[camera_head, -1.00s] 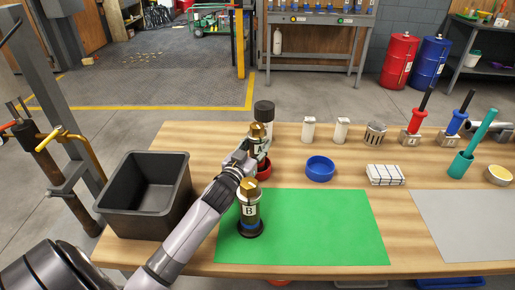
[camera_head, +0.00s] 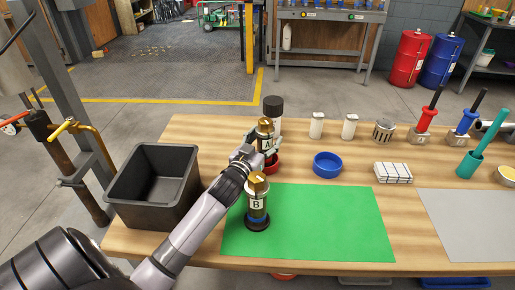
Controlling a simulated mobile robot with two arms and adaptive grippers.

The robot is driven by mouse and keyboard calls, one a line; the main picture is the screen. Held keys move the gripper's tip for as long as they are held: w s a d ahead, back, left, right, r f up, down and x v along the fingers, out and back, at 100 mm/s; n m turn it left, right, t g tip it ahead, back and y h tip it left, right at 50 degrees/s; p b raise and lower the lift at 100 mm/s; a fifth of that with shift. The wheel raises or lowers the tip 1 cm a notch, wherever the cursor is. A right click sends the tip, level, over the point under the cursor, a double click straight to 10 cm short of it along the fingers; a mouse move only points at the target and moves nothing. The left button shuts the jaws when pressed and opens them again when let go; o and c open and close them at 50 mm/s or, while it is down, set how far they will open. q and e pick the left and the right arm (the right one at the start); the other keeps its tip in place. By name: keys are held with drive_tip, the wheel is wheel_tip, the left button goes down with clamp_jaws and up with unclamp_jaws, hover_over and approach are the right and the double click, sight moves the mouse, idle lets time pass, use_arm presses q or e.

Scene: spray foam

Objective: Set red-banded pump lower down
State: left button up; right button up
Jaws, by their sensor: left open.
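A similar pump marked B (camera_head: 257,203), with a blue band and dark base, stands upright on the left part of the green mat (camera_head: 330,225), in front of pump A. My right gripper is not in view.
A black bin (camera_head: 150,205) stands left of my forearm. A black-capped bottle (camera_head: 273,106) is just behind pump A. A blue dish (camera_head: 327,164) and a striped block (camera_head: 393,172) lie to the right. The green mat right of pump B is clear.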

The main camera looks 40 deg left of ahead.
use_arm(q)
drive_tip(key=s+d, duration=0.1)
drive_tip(key=s, duration=1)
drive_tip(key=shift+s+d+b, duration=0.3)
drive_tip(key=shift+s+d, duration=0.05)
drive_tip(key=shift+d, duration=0.05)
